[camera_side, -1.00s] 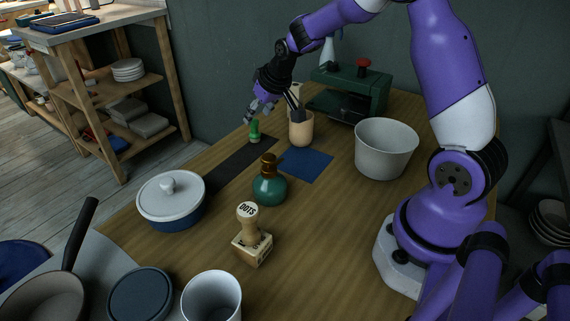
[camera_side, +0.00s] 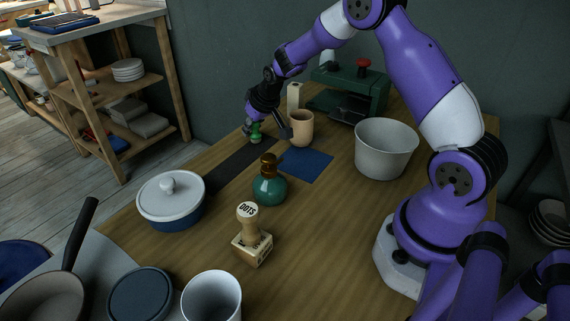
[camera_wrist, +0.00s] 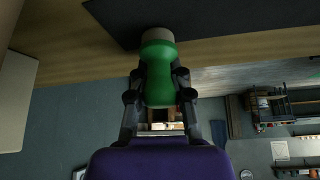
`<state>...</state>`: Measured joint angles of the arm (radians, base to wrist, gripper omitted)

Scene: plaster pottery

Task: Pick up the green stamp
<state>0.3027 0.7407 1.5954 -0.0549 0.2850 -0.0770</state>
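The green stamp (camera_side: 256,138) stands on the dark strip mat (camera_side: 235,165) at the far left of the table. It has a rounded green handle and, in the wrist view (camera_wrist: 159,75), a pale base by the mat. My gripper (camera_side: 255,128) is around the handle. In the wrist view its two fingers (camera_wrist: 160,88) lie close along both sides of the handle, with no clear gap, and look shut on it. The stamp looks still down on the mat. My fingers hide part of it in the side view.
A tan cup (camera_side: 301,130) stands just right of my gripper, near a blue mat (camera_side: 306,164). A green bottle (camera_side: 269,188), a wooden stamp (camera_side: 251,243), a lidded pot (camera_side: 171,207), a white bowl (camera_side: 385,150) and a green press (camera_side: 347,95) also stand on the table.

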